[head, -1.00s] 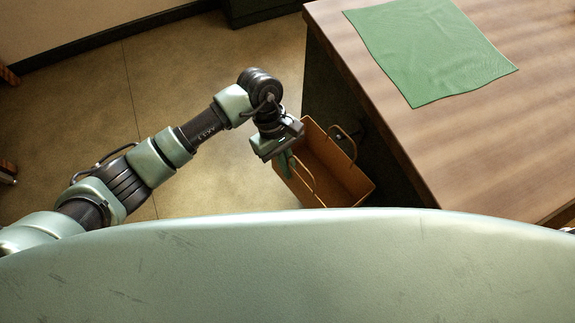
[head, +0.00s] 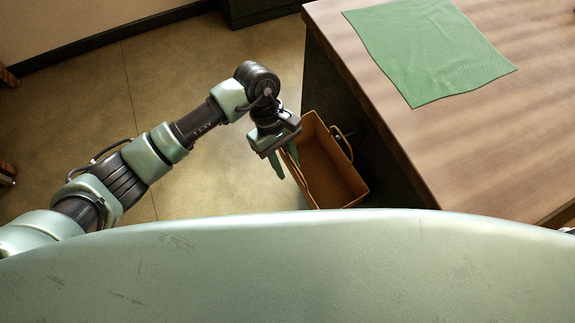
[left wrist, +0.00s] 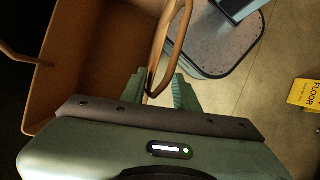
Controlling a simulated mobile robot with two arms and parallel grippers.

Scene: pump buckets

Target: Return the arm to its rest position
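My left gripper (head: 283,160) is at the near left side of a brown open-topped basket (head: 345,195), which is beside the wooden table. Its two green fingers are spread apart. In the left wrist view, the near handle of the basket (left wrist: 93,75) rises between or close to the fingers (left wrist: 160,92); whether it touches them I cannot tell. The basket looks empty where its inside shows. My left arm reaches in from the left of the head view. My right gripper is out of view.
A wooden table (head: 470,130) with a green cloth (head: 435,50) stands at the right, its edge close to the basket. Open floor (head: 180,70) lies left of and beyond the arm. A yellow floor sign (left wrist: 305,94) shows at the right of the left wrist view.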

